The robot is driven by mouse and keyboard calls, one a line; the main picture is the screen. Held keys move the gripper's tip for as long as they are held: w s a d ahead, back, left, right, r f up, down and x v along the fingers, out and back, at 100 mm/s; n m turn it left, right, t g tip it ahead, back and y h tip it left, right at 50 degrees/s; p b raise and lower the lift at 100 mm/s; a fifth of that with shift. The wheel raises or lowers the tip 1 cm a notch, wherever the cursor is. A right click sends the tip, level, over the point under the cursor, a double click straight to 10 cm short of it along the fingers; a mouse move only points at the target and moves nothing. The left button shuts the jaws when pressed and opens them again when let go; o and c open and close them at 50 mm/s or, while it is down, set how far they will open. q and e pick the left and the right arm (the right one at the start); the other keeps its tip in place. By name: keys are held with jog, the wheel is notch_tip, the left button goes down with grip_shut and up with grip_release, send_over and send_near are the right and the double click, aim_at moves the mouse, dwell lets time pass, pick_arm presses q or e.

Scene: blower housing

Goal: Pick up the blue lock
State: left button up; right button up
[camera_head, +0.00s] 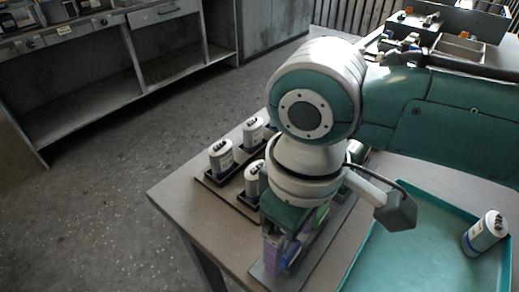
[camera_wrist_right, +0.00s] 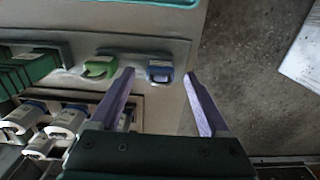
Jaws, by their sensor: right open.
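The blue lock (camera_wrist_right: 159,72) lies on a grey strip in the right wrist view, between and just beyond my right gripper's two fingertips. A green lock (camera_wrist_right: 98,68) lies to its left, outside the left finger. My right gripper (camera_wrist_right: 160,74) is open, with purple fingers apart and nothing between them that I can see held. In the head view the right gripper (camera_head: 278,258) points down over the near edge of the table. The blue lock cannot be made out there, being hidden by the gripper. My left gripper is not in view.
White canisters (camera_head: 221,157) stand in dark holders on the table, left of my right arm. A teal tray (camera_head: 385,252) at the right holds a white-and-blue container (camera_head: 485,234). Several green blocks (camera_wrist_right: 30,70) stand left of the locks. Floor lies beyond the table edge.

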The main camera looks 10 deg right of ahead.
notch_tip(320, 180, down, 2)
jog(key=shift+f, duration=0.2)
jog(key=c, duration=1.1)
jog(key=shift+r, duration=0.1)
jog(key=shift+c, duration=0.3)
jog(key=shift+r, duration=0.1)
